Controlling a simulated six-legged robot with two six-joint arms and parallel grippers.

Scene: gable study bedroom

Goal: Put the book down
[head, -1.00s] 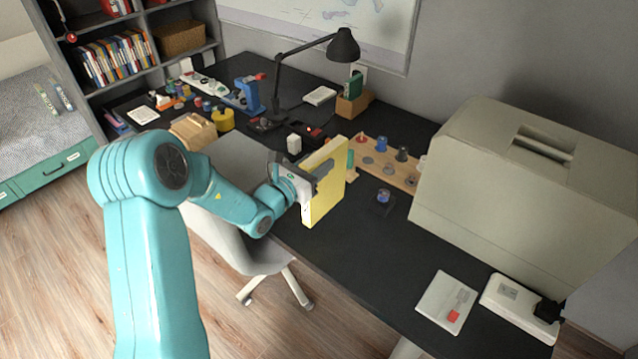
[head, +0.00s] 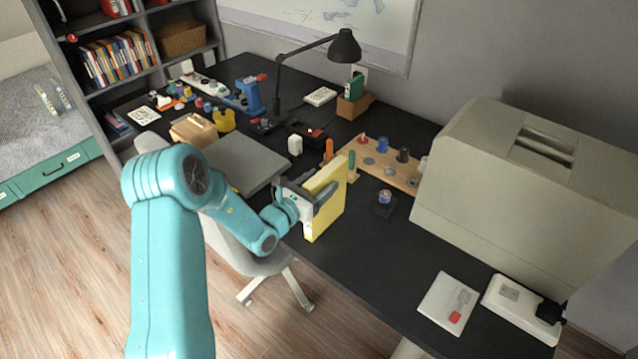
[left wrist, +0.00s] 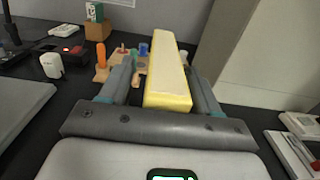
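A yellow book (head: 325,207) stands upright in my left gripper (head: 318,192), over the front edge of the black desk (head: 360,255). The gripper's dark fingers lie on either side of it. In the left wrist view the book (left wrist: 168,75) runs forward between the two fingers of the left gripper (left wrist: 165,92). I cannot tell whether its lower edge touches the desk. My right gripper is in neither view.
A wooden peg board (head: 395,172) lies behind the book, with a small dark item (head: 384,200) to its right. A large beige case (head: 520,190) stands at right. A grey slab (head: 245,162) lies left.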

